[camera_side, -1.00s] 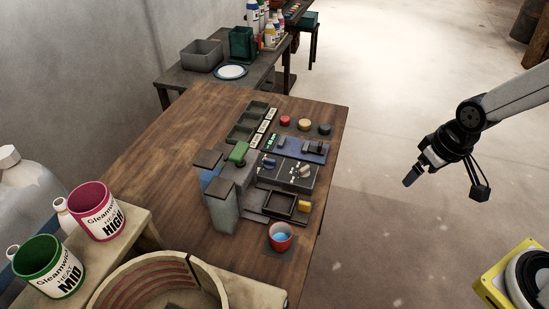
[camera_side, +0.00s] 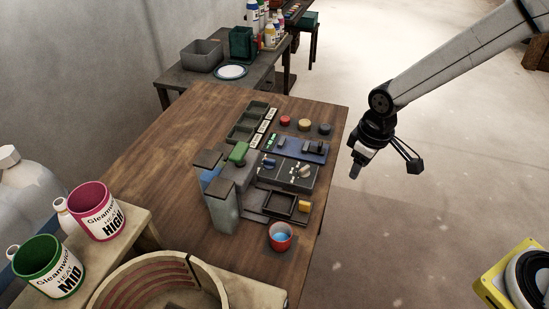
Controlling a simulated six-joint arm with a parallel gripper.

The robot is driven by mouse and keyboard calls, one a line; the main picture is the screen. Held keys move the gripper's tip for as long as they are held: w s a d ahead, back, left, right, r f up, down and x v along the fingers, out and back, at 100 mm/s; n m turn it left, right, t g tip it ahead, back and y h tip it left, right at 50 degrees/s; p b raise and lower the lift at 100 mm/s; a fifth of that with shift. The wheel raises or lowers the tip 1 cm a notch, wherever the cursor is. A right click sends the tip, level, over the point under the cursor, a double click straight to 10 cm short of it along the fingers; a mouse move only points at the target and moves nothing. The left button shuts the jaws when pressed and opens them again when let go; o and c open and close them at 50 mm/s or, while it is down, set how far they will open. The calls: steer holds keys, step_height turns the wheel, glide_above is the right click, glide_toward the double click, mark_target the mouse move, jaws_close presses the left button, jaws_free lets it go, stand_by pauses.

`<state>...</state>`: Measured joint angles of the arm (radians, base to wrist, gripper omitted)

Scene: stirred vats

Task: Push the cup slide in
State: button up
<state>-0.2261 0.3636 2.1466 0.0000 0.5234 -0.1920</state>
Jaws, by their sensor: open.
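My gripper (camera_side: 356,171) is open, points down and hangs in the air to the right of the table, apart from the slide and the cup. Its fingers look small, and nothing shows between them.
Grey and blue vats (camera_side: 222,208) with a green part (camera_side: 238,152) stand left of the slide. Behind it are a dark panel with knobs (camera_side: 290,171), a blue panel (camera_side: 299,150) and red, yellow and black buttons (camera_side: 305,125). The wooden table (camera_side: 170,135) is bare at left.

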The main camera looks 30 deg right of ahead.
mark_target(305, 202)
steer(key=w+a+f+n, duration=0.1)
steer(key=a, duration=0.2)
steer(key=w+a+f+n, duration=0.1)
steer(key=w+a+f, duration=0.1)
steer(key=a, duration=0.2)
steer(key=w+a+f+n+g, duration=0.1)
steer(key=a+f+n, duration=0.1)
steer(key=a, duration=0.1)
steer(key=shift+w+a, duration=0.15)
steer(key=shift+a, duration=0.05)
steer(key=shift+f, duration=3.85)
jaws_close()
